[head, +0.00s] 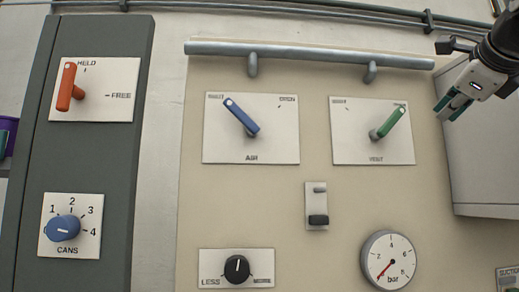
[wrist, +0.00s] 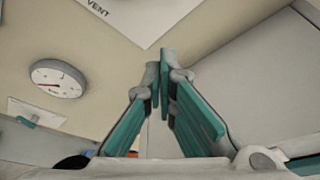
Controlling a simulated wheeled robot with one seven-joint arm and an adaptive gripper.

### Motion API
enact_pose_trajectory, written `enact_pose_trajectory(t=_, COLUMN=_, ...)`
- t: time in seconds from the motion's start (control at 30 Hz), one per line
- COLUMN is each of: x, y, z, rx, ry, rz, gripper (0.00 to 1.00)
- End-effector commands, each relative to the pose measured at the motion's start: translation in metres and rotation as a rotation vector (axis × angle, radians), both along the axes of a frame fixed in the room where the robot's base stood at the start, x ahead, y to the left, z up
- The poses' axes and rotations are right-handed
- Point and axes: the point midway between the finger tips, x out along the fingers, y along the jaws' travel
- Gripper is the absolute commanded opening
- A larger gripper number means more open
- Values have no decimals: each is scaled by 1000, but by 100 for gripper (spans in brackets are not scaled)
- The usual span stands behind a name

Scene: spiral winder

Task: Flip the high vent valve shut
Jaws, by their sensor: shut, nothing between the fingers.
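The vent valve is a green lever (head: 391,120) on a white plate (head: 350,150) marked VENT, at the upper right of the panel in the head view. The lever tilts up and to the right; the small words on its plate are hard to read. The plate's lower corner with the word VENT shows at the top of the wrist view (wrist: 145,20), but the lever is out of that view. My gripper (head: 447,107) is to the right of the lever, apart from it. Its teal fingers (wrist: 160,75) are shut with nothing between them.
A grey pipe rail (head: 310,55) runs above the plates. A blue air lever (head: 241,116) tilts up-left on the plate to the left. A bar gauge (head: 389,260) and a small switch (head: 317,207) lie below. A grey box (head: 485,150) stands right, close to my gripper.

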Motion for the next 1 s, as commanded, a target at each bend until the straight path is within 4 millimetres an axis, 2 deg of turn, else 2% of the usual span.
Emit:
enact_pose_trajectory(t=0.23, x=1, y=0, z=-1, rx=-2, ry=2, rz=0, gripper=0)
enact_pose_trajectory(t=0.37, x=8, y=-2, z=-3, rx=-2, ry=4, rz=1, gripper=0)
enact_pose_trajectory(t=0.47, x=19, y=-5, z=-6, rx=-1, ry=5, rz=3, gripper=0)
enact_pose_trajectory(t=0.9, x=98, y=-25, z=-25, rx=-2, ry=5, rz=2, gripper=0)
enact_pose_trajectory(t=1.0, x=93, y=-10, z=-8, rx=-7, ry=2, rz=3, gripper=0)
